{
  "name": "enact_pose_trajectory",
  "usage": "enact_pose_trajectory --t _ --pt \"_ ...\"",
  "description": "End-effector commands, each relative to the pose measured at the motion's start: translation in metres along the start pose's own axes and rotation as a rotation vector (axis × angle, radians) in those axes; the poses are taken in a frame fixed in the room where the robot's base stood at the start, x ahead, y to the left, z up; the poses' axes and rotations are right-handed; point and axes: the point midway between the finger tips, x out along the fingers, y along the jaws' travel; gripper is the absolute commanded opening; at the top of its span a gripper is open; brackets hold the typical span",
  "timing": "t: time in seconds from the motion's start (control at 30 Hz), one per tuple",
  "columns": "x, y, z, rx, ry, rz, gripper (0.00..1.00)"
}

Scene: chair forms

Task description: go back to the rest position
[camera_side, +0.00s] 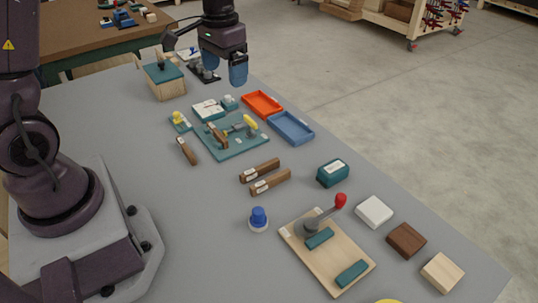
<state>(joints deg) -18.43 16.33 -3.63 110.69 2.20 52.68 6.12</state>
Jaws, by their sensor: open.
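My gripper (224,66) is at the top centre of the side view, above the far part of the grey table (190,215). Its blue fingers are apart, with nothing visible between them. It hangs above the table near a wooden box with a teal top (163,80) and a small dark fixture (205,73). From this angle I cannot tell its exact height.
Below lie an orange tray (262,104), a blue tray (291,128) and a teal board with parts (232,150). Nearer are wooden bars (260,171), a blue-capped item (258,217), a lever board (325,265) and several blocks (374,211). The table's left-middle is clear.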

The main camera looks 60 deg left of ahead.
Motion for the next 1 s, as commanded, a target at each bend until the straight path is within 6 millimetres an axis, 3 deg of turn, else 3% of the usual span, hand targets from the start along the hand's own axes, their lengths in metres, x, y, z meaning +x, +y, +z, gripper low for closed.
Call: enact_pose_trajectory --t 0.03,0.2,0.5,0.7,1.0 --pt "-0.017 0.009 0.015 0.002 0.030 -0.006 0.89" --pt "-0.054 0.033 0.067 0.001 0.127 -0.012 0.89" --pt "-0.088 0.063 0.147 0.054 0.333 0.018 0.89" --pt "-0.104 0.072 0.168 0.104 0.453 0.040 0.89" --pt "-0.112 0.076 0.169 0.126 0.488 0.046 0.89"
